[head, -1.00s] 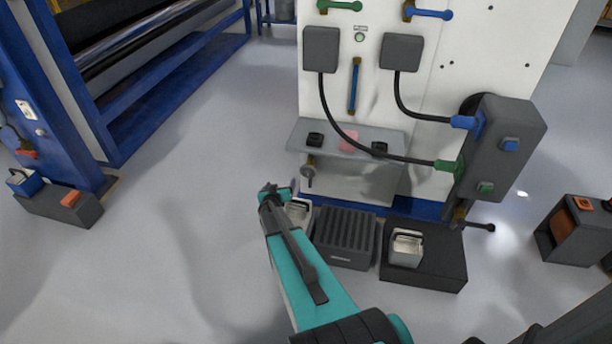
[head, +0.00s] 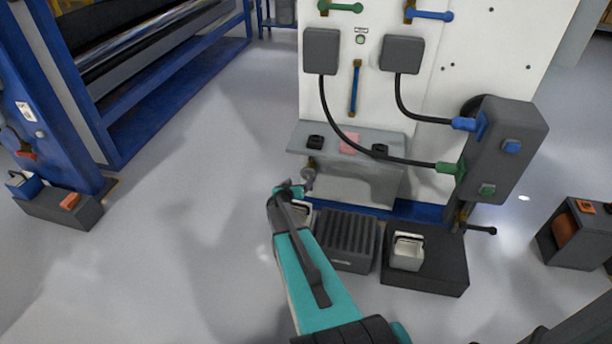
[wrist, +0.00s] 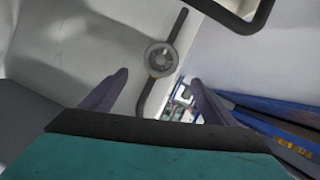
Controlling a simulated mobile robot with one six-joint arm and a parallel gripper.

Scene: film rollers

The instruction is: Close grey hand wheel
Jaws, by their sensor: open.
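The grey hand wheel (head: 308,178) sits under the left end of the grey shelf on the white panel, just beyond my gripper in the head view. In the wrist view the wheel (wrist: 160,58) is a round grey hub on a long dark bar that runs at a slant. My gripper (head: 291,188) is at the left of the panel's foot. In the wrist view its two purple-grey fingers (wrist: 160,82) are spread, with the hub ahead between and above the tips. Nothing is between the fingers, and they appear apart from the wheel.
A grey shelf (head: 395,143) with dark blocks and a pink patch juts out above the wheel. A ribbed dark crate (head: 345,240) and a black box (head: 440,275) stand on the floor to the right. The floor at left is open.

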